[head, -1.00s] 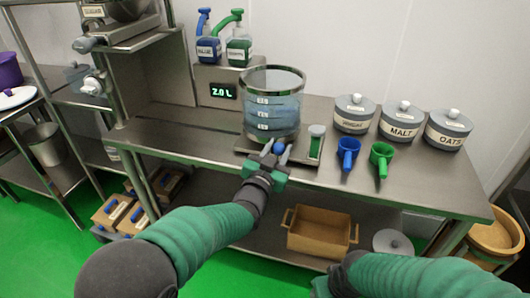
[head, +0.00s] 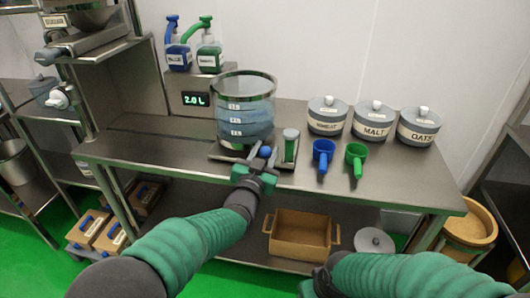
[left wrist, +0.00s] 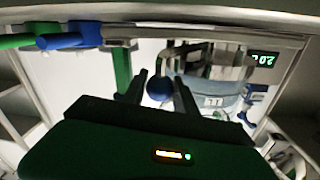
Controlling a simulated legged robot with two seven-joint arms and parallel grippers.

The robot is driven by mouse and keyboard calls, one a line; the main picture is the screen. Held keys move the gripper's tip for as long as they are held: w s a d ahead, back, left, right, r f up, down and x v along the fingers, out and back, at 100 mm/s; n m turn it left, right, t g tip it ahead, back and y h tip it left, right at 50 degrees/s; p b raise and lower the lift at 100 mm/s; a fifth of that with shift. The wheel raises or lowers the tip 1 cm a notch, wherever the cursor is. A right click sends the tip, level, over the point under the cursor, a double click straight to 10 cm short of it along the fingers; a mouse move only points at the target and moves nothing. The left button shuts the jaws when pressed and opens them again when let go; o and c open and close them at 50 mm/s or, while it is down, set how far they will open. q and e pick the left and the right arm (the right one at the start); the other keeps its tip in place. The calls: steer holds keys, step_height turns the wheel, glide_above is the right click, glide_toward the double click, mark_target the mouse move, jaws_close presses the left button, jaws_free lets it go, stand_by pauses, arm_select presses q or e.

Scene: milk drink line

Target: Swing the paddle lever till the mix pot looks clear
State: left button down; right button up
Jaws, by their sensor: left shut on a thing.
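The mix pot (head: 246,112) is a clear round vessel with a metal rim and white level marks. It stands on the bench and holds bluish liquid; I cannot tell how clear it is. The paddle lever's blue ball knob (head: 265,152) sits low in front of the pot. My left gripper (head: 256,156) is shut on it. The left wrist view shows the blue knob (left wrist: 159,88) between the two dark fingers, with part of the pot (left wrist: 215,98) behind. The lever's rod is mostly hidden. My right arm enters at lower right; its gripper's fingers are out of sight.
A green-and-white upright tube (head: 291,146) stands close right of the knob. A blue scoop (head: 323,153) and a green scoop (head: 356,156) lie farther right, before several lidded jars (head: 374,119). A display (head: 195,99) reads 2.0 L. The bench's left part is clear.

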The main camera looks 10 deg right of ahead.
arm_select(q)
steer(key=c, duration=1)
jaws_free()
steer(key=shift+s, duration=0.1)
steer(key=p+v, duration=0.1)
steer(key=v, duration=1.5)
steer(key=shift+s+a, duration=0.2)
steer(key=shift+s, duration=0.1)
steer(key=shift+f, duration=0.1)
